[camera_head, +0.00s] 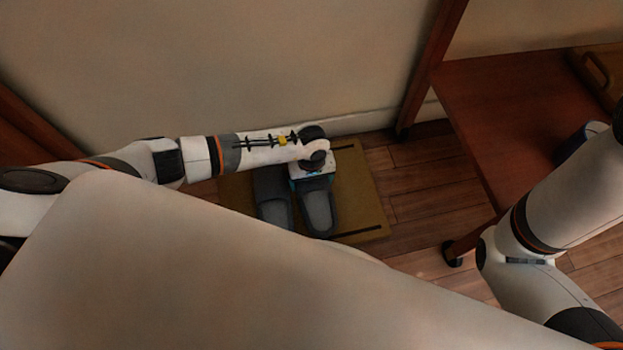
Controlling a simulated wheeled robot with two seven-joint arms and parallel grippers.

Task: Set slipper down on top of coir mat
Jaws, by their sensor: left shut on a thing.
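The coir mat (361,191) is a flat tan-brown rectangle on the wooden floor by the wall, with a dark stripe near its front edge. Two grey slippers show side by side over it. The left slipper (272,202) appears to lie on the mat. My left gripper (314,183) is shut on the right slipper (320,212) at its far end. Whether this slipper touches the mat cannot be told from above. My left arm hides part of the mat's far side. My right gripper is not in view; only its arm shows at the right.
A reddish wooden table (497,103) stands at the right, with a wooden board or tray (598,72) at its far corner. A dark rounded item (577,143) is partly hidden by my right arm. The wall (230,60) is close behind the mat. Bare floor (430,185) lies right of the mat.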

